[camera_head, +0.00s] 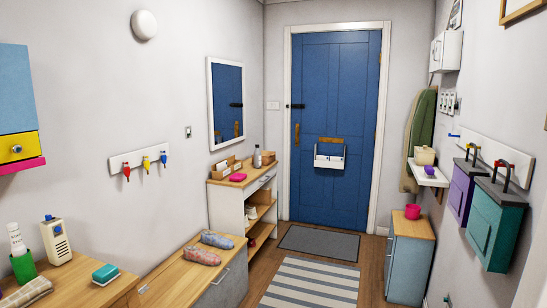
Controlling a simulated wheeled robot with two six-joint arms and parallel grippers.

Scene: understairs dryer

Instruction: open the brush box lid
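Neither of my grippers is in view. I cannot tell for sure which thing is the brush box. A small open-looking wooden box (223,170) stands on the white shelf unit below the mirror, too small to make out a lid. A low wooden-topped bench (160,286) with a bar handle on its front stands at the lower left, with shoes (202,256) on its top. On the right wall hang a teal box (490,232) and a purple box (461,190), both with dark grey tops that look shut.
A wooden counter (75,278) at the near left holds a green cup (23,266), a cream device (56,243) and a teal block (105,273). A grey-blue cabinet (408,262) stands at right. The floor with the striped rug (310,283) is clear up to the blue door (333,100).

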